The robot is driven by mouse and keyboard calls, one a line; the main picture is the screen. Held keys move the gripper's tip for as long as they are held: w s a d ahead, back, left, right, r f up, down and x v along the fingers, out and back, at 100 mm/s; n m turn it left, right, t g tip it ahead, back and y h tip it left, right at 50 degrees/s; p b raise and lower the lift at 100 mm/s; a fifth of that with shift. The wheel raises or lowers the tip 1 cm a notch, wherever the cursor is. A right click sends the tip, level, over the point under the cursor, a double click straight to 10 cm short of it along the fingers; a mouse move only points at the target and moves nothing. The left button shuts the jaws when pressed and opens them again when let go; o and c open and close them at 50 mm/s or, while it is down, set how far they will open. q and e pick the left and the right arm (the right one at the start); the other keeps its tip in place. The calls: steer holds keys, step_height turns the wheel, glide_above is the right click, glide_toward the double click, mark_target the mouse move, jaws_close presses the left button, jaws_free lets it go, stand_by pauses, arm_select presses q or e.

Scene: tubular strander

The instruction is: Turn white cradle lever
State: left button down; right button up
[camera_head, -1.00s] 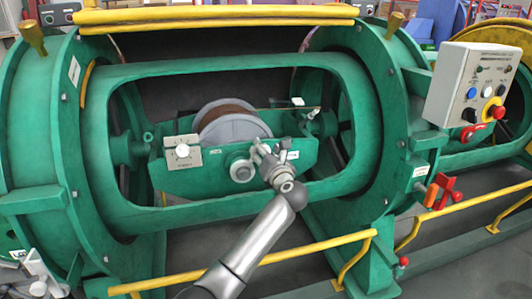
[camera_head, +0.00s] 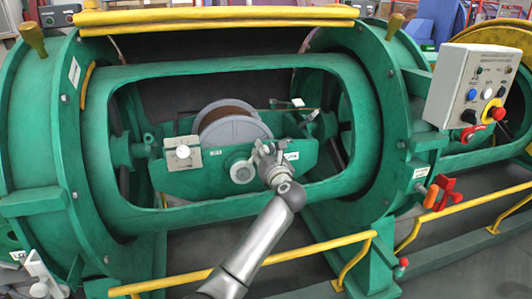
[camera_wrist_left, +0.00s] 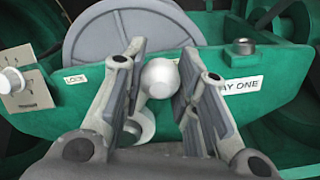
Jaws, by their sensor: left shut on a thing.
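The white cradle lever shows in the left wrist view as a pale ball knob (camera_wrist_left: 160,78) with a curved light arm below it, in front of the green cradle (camera_wrist_left: 75,110). My left gripper (camera_wrist_left: 158,85) is shut on the knob, with one finger on each side. In the head view my left gripper (camera_head: 264,157) is at the cradle's front wall, right of a round grey hub (camera_head: 241,169). The fingers hide most of the lever in the head view. My right gripper is not recognisable in view.
A grey spool (camera_head: 232,132) sits in the cradle. A white plate with a round knob (camera_head: 183,152) is on its left. The green tubular frame (camera_head: 220,211) surrounds the opening. A yellow rail (camera_head: 320,247) runs in front. A control box (camera_head: 470,85) stands at the right.

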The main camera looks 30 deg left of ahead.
arm_select(q)
steer(key=shift+s+a+r+n, duration=0.35)
steer(key=shift+s+n, duration=0.15)
steer(key=shift+n, duration=0.2)
steer(key=s+a+f+n, duration=0.1)
steer(key=s+a+n, duration=0.6)
steer(key=n, duration=0.6)
steer(key=shift+s+a+f+n, duration=0.25)
steer(key=shift+s+a+n, duration=0.15)
steer(key=shift+s, duration=0.6)
steer(key=c, duration=1.1)
jaws_free()
steer(key=shift+c, duration=0.2)
steer(key=shift+r, duration=0.1)
step_height(320, 180, up, 10)
